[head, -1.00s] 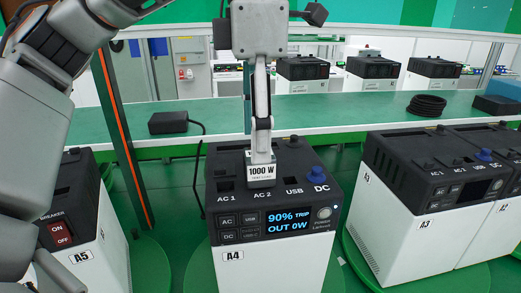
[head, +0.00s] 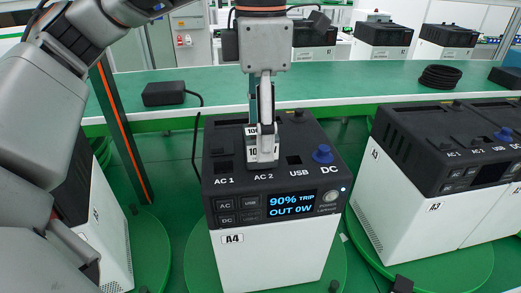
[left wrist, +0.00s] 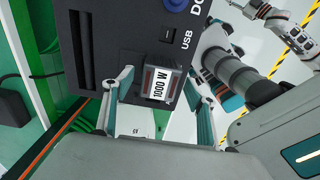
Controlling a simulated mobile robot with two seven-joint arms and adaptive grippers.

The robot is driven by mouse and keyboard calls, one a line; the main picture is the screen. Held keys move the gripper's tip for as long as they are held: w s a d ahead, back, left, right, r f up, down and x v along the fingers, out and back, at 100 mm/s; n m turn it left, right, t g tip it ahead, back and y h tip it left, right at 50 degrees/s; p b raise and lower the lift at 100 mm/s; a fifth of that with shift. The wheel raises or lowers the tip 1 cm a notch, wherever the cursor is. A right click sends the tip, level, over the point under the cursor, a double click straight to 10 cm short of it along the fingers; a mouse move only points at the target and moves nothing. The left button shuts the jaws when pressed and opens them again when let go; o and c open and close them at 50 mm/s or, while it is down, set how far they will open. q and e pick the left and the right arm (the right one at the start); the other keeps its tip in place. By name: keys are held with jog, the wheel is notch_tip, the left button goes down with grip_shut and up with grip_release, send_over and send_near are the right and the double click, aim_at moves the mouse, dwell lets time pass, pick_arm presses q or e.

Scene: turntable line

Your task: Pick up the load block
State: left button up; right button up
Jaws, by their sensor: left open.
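In the left wrist view the load block (left wrist: 158,85) sits between the two spread fingers of the left gripper (left wrist: 157,92), with gaps showing on both sides. A grey jointed arm part (left wrist: 278,22) shows at the upper right there; its jaw state is unclear.
A4's display (head: 292,204) reads 90% TRIP, OUT 0W; a blue knob (head: 322,154) is to the block's right. Station A3 (head: 400,193) stands right, another station left. Behind are an orange-striped post (head: 120,130) and a green bench (head: 340,84) with a black adapter (head: 164,94).

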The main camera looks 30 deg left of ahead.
pick_arm(q)
jog(key=shift+f, duration=0.45)
grip_shut()
jog(key=shift+r, duration=0.15)
notch_tip(320, 180, up, 20)
dwell(0.5)
